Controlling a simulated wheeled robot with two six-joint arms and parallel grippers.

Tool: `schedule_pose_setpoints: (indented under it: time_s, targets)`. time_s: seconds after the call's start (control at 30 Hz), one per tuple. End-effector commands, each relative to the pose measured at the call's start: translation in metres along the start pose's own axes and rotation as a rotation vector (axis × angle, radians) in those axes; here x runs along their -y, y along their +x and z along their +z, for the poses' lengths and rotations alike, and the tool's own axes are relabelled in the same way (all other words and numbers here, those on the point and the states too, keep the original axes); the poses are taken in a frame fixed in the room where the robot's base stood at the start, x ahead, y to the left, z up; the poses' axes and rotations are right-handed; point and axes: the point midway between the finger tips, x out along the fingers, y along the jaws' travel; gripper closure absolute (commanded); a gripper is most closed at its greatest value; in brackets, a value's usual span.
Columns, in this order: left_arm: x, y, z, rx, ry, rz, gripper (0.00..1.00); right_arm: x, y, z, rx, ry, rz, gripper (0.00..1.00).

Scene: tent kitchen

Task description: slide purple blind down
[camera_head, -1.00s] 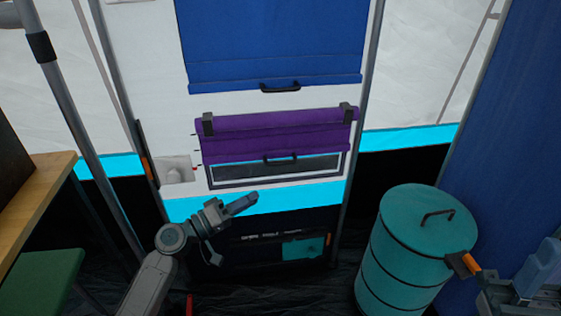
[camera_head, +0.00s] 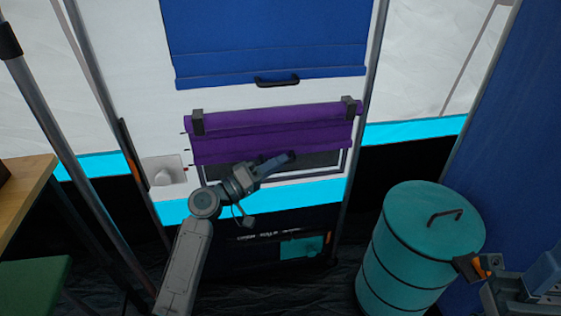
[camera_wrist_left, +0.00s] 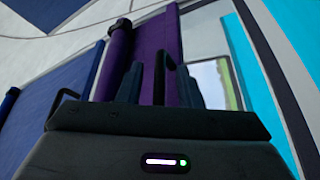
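The purple blind (camera_head: 270,135) hangs on the white panel, partly lowered over a framed window (camera_head: 325,161). My left gripper (camera_head: 288,158) is at its lower edge and hides the blind's handle in the head view. In the left wrist view, the purple fabric (camera_wrist_left: 151,45) stands behind the fingers. The black handle (camera_wrist_left: 160,75) shows between the fingers of my left gripper (camera_wrist_left: 160,85), which are apart with gaps on both sides. My right gripper (camera_head: 475,266) is at the lower right, partly in view; its opening is unclear.
A blue blind (camera_head: 265,40) with its own black handle (camera_head: 277,82) hangs above the purple one. A white box (camera_head: 163,171) is on the panel's left side. A teal barrel (camera_head: 415,245) stands at the right. A wooden table (camera_head: 25,185) and green stool (camera_head: 35,285) are at the left.

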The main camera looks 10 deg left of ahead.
Motion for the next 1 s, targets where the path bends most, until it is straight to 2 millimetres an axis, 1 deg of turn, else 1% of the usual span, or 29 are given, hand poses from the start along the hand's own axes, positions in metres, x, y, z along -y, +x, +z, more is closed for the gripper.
schedule_pose_setpoints:
  time_s: [0.03,0.13,0.43,0.47,0.6,0.63,1.0]
  targets:
    - [-0.0001,0.006,-0.0002,-0.001,-0.001,0.001,0.67,0.0,-0.0004,0.0001,0.0,0.0,0.0,0.64]
    - [-0.0001,0.0123,0.0001,0.0,-0.001,0.001,0.67,0.0001,-0.0004,0.0001,0.0,0.0,0.0,0.64]
    - [0.0002,0.015,0.0001,0.0,0.0,-0.001,0.67,0.0001,-0.0002,0.0001,-0.001,-0.001,0.0,0.64]
    - [0.0002,0.0149,0.0001,0.0,0.0,-0.001,0.69,0.0001,-0.0002,0.0002,-0.001,0.0,0.0,0.64]
    - [0.0002,0.0148,0.0001,0.0,0.0,-0.001,0.97,0.0,-0.0001,0.0001,-0.001,0.0,0.001,0.64]
    - [0.0002,0.0148,0.0001,0.0,0.0,-0.001,1.0,0.0,-0.0001,0.0001,-0.001,-0.001,0.001,0.64]
    - [0.002,0.0142,0.0015,0.0,-0.001,0.0,1.0,0.0002,-0.0027,0.0003,0.0,-0.001,0.002,0.64]
